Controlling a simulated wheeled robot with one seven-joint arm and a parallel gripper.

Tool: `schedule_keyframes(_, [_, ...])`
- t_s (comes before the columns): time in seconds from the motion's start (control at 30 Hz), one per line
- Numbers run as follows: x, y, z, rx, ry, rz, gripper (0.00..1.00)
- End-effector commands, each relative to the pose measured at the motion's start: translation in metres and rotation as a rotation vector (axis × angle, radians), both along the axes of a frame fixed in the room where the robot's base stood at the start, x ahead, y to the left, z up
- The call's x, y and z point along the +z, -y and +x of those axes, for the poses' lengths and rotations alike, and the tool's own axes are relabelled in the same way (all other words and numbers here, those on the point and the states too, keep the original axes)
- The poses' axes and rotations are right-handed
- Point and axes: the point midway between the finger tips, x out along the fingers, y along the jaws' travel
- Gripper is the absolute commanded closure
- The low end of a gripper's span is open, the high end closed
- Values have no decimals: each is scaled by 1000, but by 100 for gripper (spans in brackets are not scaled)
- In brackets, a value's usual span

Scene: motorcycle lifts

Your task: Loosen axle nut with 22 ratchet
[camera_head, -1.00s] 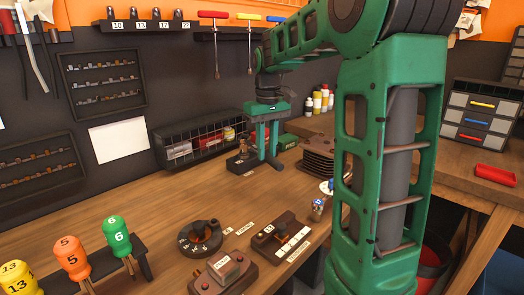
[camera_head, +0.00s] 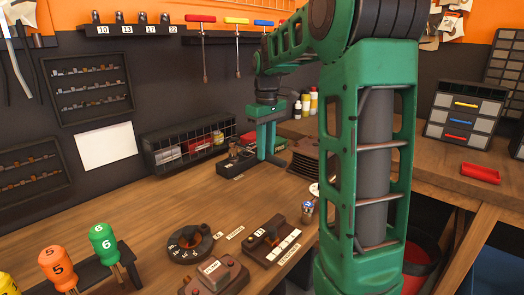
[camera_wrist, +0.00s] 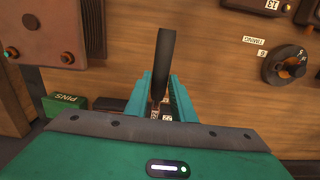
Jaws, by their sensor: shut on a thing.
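My gripper (camera_wrist: 160,100) is shut on a long dark handle (camera_wrist: 164,60), which stands out between its two teal fingers in the wrist view. Small white labels, one seeming to read 22, show between the fingers below the handle. In the head view, my gripper (camera_head: 266,158) points down at the back of the bench, beside a small dark holder (camera_head: 237,162). The held tool's head is hidden, so I cannot tell if it is a ratchet. No axle nut can be made out in either view.
A wall rack (camera_head: 133,30) carries labels 10, 13, 17 and 22. A wire basket (camera_head: 185,145) and dark stacked plates (camera_head: 306,160) are near my gripper. A round dial (camera_head: 190,243) and dark box (camera_head: 272,240) sit nearer. The bench's middle left is clear.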

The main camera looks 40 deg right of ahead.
Motion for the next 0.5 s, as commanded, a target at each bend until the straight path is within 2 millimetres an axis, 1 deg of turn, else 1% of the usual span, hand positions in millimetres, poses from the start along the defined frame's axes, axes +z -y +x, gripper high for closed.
schedule_keyframes(0.13, [0, 7, 3, 33, 3, -2, 100])
schedule_keyframes(0.5, [0, 35, 12, 221, 5, -3, 100])
